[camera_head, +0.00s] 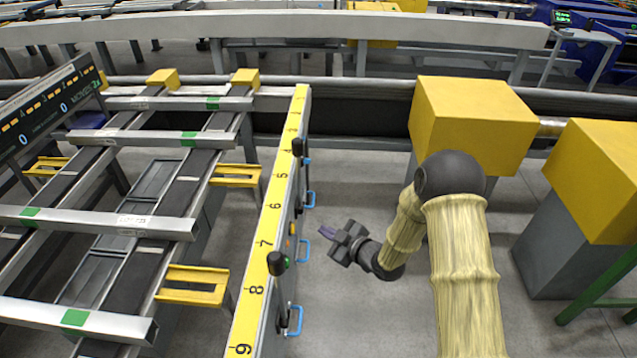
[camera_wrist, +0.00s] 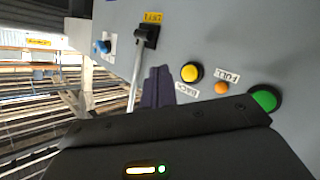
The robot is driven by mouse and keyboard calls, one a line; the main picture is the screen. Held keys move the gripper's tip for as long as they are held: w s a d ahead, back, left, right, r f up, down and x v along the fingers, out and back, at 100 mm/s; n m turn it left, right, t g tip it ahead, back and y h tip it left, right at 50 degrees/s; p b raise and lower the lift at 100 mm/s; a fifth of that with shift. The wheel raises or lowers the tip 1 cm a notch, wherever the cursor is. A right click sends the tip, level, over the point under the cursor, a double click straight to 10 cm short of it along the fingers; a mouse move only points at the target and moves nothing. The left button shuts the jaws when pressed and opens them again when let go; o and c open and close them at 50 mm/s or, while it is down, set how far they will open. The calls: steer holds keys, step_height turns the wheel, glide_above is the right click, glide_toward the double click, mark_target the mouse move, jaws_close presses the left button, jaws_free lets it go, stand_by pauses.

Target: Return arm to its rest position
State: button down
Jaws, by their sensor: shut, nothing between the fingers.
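My gripper (camera_head: 326,232) is at the end of my arm, in the middle of the head view. It points left toward the side of the runout table's numbered yellow rail (camera_head: 262,245), with a gap of floor between them. Its fingers are shut with nothing between them. In the wrist view the dark fingers (camera_wrist: 157,88) show in front of a grey panel (camera_wrist: 225,40). The panel carries a yellow button (camera_wrist: 192,72), a green button (camera_wrist: 265,99), a small orange lamp (camera_wrist: 221,88) and a lever (camera_wrist: 138,70).
Yellow-topped blocks (camera_head: 470,120) stand behind and to the right of my arm. Blue handles (camera_head: 303,250) stick out from the rail's side. The runout table's metal bars (camera_head: 95,222) lie to the left. Grey floor (camera_head: 350,300) is clear below my gripper.

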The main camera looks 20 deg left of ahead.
steer(key=d+r+m+h, duration=0.4)
steer(key=d+h, duration=0.1)
steer(key=d, duration=0.5)
steer(key=d+r+m+h, duration=0.4)
steer(key=d, duration=0.5)
steer(key=s+d+r+m+g+h, duration=0.25)
steer(key=s+d+m, duration=0.3)
steer(key=s, duration=0.35)
steer(key=s+d+r+m+g+h, duration=0.1)
steer(key=s+d+r+m+g, duration=0.2)
steer(key=s+d, duration=0.55)
step_height(320, 180, up, 22)
steer(key=s+a+m+p, duration=0.1)
steer(key=s+p, duration=0.1)
steer(key=p, duration=1.9)
steer(key=shift+a+f+t, duration=0.25)
steer(key=shift+a+t, duration=0.05)
steer(key=shift+t, duration=0.05)
